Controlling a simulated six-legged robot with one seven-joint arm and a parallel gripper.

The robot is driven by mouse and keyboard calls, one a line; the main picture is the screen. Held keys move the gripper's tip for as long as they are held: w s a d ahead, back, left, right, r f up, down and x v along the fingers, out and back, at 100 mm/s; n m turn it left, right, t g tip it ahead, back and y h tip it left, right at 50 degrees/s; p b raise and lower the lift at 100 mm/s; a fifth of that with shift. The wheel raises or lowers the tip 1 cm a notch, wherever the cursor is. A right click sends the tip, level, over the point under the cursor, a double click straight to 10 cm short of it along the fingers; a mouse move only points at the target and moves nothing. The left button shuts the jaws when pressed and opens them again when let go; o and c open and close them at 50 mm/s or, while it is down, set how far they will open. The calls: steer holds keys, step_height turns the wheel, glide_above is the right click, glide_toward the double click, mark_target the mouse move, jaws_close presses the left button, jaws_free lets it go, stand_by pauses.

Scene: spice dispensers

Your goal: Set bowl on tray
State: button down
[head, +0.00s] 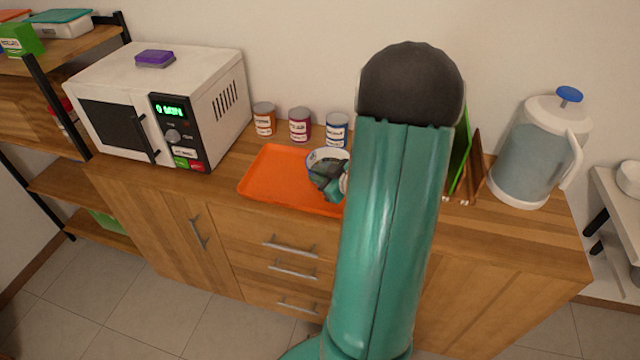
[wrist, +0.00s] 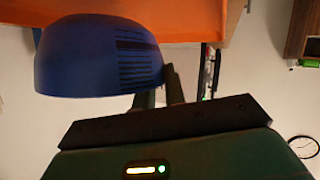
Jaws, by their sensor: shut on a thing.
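The bowl (head: 322,156), white with dark blue markings, is over the right part of the orange tray (head: 268,172) in the head view. My gripper (head: 333,182) is at the bowl's near side, shut on it; my arm hides part of this. In the wrist view the bowl (wrist: 95,58) looks dark blue with a striped patch, and my gripper's fingers (wrist: 160,88) meet its edge. The orange tray (wrist: 150,18) shows beside the bowl there. I cannot tell whether the bowl touches the tray.
Three spice tins (head: 299,124) stand behind the tray. A green board in a wooden rack (head: 462,155) and a water jug (head: 535,150) stand to the right. The tray's left part is clear.

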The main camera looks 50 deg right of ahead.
steer(key=shift+f, duration=1.4)
steer(key=shift+f, duration=0.2)
steer(key=c, duration=1.5)
jaws_free()
